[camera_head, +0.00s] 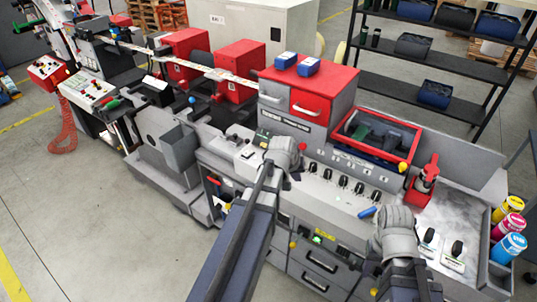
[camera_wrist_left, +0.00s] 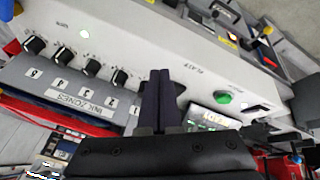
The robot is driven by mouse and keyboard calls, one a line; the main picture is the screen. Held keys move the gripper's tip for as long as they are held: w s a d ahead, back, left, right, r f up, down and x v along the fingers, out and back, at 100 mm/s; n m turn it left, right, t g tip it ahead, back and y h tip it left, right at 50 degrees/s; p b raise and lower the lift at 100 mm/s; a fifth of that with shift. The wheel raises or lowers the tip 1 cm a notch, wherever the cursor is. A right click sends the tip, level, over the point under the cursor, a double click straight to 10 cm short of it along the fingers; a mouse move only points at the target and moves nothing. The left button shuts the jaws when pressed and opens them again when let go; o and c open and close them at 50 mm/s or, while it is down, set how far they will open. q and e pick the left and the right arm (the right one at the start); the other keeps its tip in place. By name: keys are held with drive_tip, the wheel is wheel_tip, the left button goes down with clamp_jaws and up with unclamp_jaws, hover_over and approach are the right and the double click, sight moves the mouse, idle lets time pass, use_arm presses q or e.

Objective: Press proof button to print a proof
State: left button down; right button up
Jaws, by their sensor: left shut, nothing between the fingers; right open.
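A green round button (camera_wrist_left: 222,97) sits on the light grey sloped panel (camera_wrist_left: 150,38) in the left wrist view, with a small label beside it too blurred to read surely. My left gripper (camera_wrist_left: 160,74) is shut and empty. Its dark fingertips show to the left of the green button, near a dark knob, apart from the button in the picture. Whether the tips touch the panel I cannot tell. In the head view my left gripper (camera_head: 285,150) is over the panel's left part and hides what lies under it. My right gripper (camera_head: 395,228) is open over the panel's right part, its fingers mostly hidden.
A row of black knobs (camera_head: 343,181) runs along the panel, also seen in the left wrist view (camera_wrist_left: 63,56). A red-topped cabinet (camera_head: 309,97) rises behind my left gripper. Floor at lower left is clear.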

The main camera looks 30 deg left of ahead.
use_arm(q)
drive_tip(key=w+a+r+n+t+y, duration=0.1)
drive_tip(key=w+a+r+n+t, duration=0.1)
drive_tip(key=a, duration=0.6)
drive_tip(key=w+a+r+n+t, duration=0.2)
drive_tip(key=w+a, duration=0.3)
drive_tip(key=a, duration=0.3)
drive_tip(key=shift+w+r+n+y, duration=0.15)
drive_tip(key=shift+r+n+y, duration=0.25)
drive_tip(key=shift+r+n, duration=0.3)
drive_tip(key=shift+f, duration=0.15)
wheel_tip(320, 180, down, 9)
drive_tip(key=b, duration=0.8)
drive_tip(key=shift+d, duration=0.1)
drive_tip(key=shift+b, duration=0.4)
drive_tip(key=shift+f, duration=0.2)
